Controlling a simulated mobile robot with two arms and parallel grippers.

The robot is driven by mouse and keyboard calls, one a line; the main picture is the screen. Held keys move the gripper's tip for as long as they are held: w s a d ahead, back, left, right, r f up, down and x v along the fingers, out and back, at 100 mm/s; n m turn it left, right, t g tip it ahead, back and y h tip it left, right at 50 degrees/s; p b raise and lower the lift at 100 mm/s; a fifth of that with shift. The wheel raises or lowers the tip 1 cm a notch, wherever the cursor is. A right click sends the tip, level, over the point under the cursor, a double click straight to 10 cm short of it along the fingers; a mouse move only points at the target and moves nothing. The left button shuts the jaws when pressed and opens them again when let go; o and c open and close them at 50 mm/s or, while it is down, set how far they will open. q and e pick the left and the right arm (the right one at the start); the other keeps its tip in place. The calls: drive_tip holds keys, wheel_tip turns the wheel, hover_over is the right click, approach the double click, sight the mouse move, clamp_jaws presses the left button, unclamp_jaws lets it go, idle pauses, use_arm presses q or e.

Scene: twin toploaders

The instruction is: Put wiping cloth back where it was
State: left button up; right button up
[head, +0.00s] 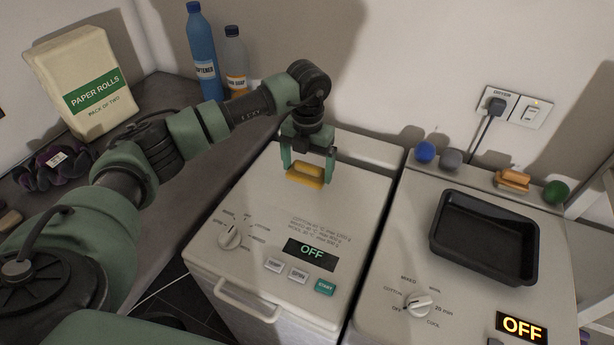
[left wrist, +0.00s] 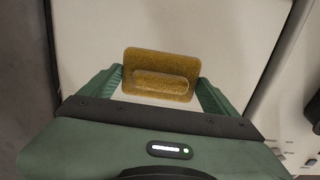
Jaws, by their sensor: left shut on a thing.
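A mustard-yellow wiping cloth (head: 304,177), folded with a raised ridge along its middle, is between the fingers of my left gripper (head: 307,172). The gripper is shut on it over the rear part of the left toploader's lid (head: 345,205). In the left wrist view the cloth (left wrist: 160,62) sits between the two green fingers, with the pale lid behind it. I cannot tell whether the cloth touches the lid or hangs just above it. My right gripper is not in view.
On the right toploader (head: 390,270) stand a black tray (head: 487,237), a blue ball (head: 425,152), a grey ball (head: 451,159), an orange item (head: 513,180) and a green ball (head: 556,192). Bottles (head: 203,55) and paper rolls (head: 85,85) stand at left. The left lid's middle is clear.

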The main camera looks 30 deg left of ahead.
sight(308, 179)
use_arm(q)
wheel_tip(308, 179, down, 5)
drive_tip(key=shift+f+p, duration=0.1)
drive_tip(key=shift+p, duration=0.4)
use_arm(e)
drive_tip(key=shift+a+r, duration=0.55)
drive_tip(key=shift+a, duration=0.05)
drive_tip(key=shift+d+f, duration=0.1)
use_arm(q)
drive_tip(key=shift+f, duration=0.15)
drive_tip(key=o, duration=0.9)
drive_tip(key=shift+r, duration=0.25)
drive_tip(key=shift+w+r, duration=0.1)
drive_tip(key=shift+r, duration=0.15)
wheel_tip(308, 179, up, 12)
drive_tip(key=b, duration=0.3)
drive_tip(key=shift+f+b, duration=0.25)
drive_tip(key=shift+b, duration=0.05)
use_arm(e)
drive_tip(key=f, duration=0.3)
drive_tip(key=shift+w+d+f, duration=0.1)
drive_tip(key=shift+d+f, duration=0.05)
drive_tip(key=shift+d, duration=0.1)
